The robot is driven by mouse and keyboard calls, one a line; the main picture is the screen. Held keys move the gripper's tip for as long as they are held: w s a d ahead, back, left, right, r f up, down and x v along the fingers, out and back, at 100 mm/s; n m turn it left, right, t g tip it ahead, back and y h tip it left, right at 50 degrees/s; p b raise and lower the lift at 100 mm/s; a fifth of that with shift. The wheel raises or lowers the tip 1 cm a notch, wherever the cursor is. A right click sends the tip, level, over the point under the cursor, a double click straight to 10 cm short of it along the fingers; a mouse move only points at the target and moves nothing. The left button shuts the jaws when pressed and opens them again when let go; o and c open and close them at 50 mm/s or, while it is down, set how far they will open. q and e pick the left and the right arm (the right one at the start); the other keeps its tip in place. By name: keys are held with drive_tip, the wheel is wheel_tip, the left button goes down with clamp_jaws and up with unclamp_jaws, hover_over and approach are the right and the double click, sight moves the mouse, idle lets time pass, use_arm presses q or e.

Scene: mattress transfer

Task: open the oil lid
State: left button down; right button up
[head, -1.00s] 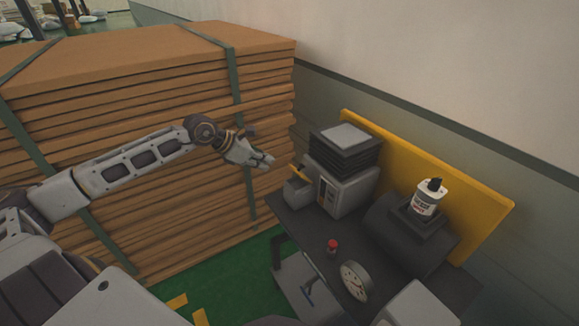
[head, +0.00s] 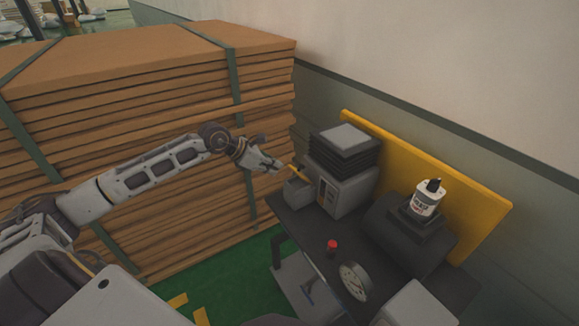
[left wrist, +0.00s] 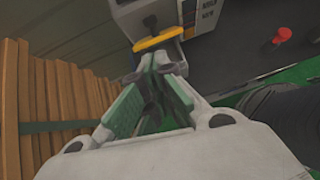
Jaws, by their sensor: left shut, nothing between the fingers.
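A small grey box (head: 298,190) with a yellow handle (head: 298,172) on top sits at the front of the grey machine (head: 340,188). Which part is the oil lid I cannot tell for certain. My left gripper (head: 277,167) is shut and empty, just left of the yellow handle. In the left wrist view the shut fingertips (left wrist: 160,66) point at the yellow bar (left wrist: 158,40), with a small gap that is hard to judge. A white bottle (head: 428,202) with a black cap stands on the dark housing at the right. My right gripper is not in view.
A tall stack of strapped brown boards (head: 170,170) stands behind and left of my left arm. A red knob (head: 332,245) and a round gauge (head: 354,282) are on the dark bench. A yellow panel (head: 480,212) and the wall close off the back.

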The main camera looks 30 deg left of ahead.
sight(295, 169)
use_arm(q)
drive_tip(key=shift+w+d+f+p, duration=0.35)
drive_tip(key=shift+w+d, duration=0.25)
drive_tip(key=shift+w, duration=0.2)
drive_tip(key=shift+w+d+f+p, duration=0.3)
drive_tip(key=shift+w+d+f, duration=0.1)
drive_tip(key=shift+w+d, duration=0.35)
drive_tip(key=shift+w+d+f+p, duration=0.35)
drive_tip(key=shift+w+d, duration=0.15)
drive_tip(key=shift+w, duration=0.35)
drive_tip(key=shift+w+d+r+g, duration=0.1)
drive_tip(key=shift+w+r+g, duration=0.1)
drive_tip(key=shift+g, duration=0.1)
drive_tip(key=shift+w+d+r+g+y+p, duration=0.1)
drive_tip(key=shift+w+r+g+y+p, duration=0.1)
drive_tip(key=shift+w+g+y+p, duration=0.15)
